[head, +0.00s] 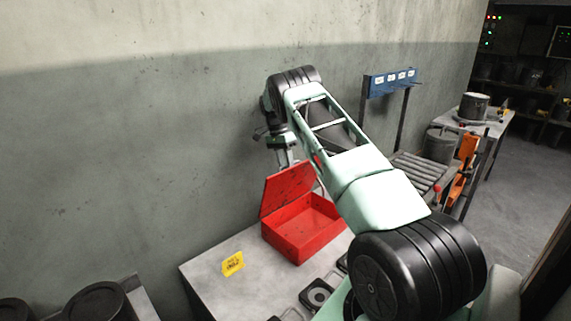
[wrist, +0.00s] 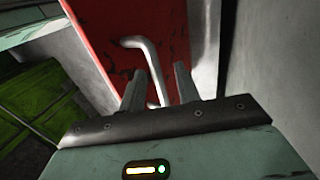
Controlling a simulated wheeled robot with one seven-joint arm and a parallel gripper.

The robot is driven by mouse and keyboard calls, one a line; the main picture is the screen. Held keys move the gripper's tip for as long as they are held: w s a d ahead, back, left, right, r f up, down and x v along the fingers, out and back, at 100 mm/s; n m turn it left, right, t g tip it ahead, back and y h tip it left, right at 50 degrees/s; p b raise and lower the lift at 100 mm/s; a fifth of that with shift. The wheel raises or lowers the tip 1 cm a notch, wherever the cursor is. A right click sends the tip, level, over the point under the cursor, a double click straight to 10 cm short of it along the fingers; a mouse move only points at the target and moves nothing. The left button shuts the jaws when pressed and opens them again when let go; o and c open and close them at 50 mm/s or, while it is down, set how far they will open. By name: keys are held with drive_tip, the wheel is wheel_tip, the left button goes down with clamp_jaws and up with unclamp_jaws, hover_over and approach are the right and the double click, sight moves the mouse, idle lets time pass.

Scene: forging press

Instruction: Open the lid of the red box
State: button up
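The red box (head: 302,243) sits on a grey table. Its lid (head: 284,190) stands raised, roughly upright, along the wall-side edge, and the inside of the box shows. My gripper (head: 287,160) is at the upper edge of the lid. In the wrist view the scuffed red lid (wrist: 104,28) fills the middle, with a bent silver handle (wrist: 151,62) on it. The handle runs between the two separated fingertips of my gripper (wrist: 158,78). The fingers look apart, with space beside the handle. Whether either finger touches it I cannot tell.
A bare concrete wall (head: 130,150) stands close behind the lid and my gripper. The grey table (head: 215,272) also bears a yellow label (head: 232,264) and dark square parts (head: 316,294). A blue rack (head: 390,82) stands right of my arm.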

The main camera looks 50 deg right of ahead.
wheel_tip(320, 180, up, 10)
drive_tip(key=b, duration=0.3)
drive_tip(key=shift+a, duration=0.1)
idle(0.6)
drive_tip(key=s+a+n+t, duration=0.2)
drive_tip(key=a+n, duration=0.4)
drive_tip(key=a, duration=0.5)
drive_tip(key=s+a+n+t, duration=0.25)
drive_tip(key=a+n, duration=0.25)
drive_tip(key=a, duration=0.7)
drive_tip(key=s+a+f+n+b, duration=0.3)
drive_tip(key=s+a+n, duration=0.5)
drive_tip(key=s+a, duration=0.6)
drive_tip(key=s+a+f+n+b, duration=0.3)
drive_tip(key=s+a+f+n, duration=0.2)
drive_tip(key=s+a, duration=1)
drive_tip(key=a+n, duration=0.2)
drive_tip(key=n, duration=0.1)
drive_tip(key=shift+s+a+f+g+b, duration=0.2)
drive_tip(key=shift+a+f+g+b, duration=0.05)
drive_tip(key=shift+g+b, duration=0.1)
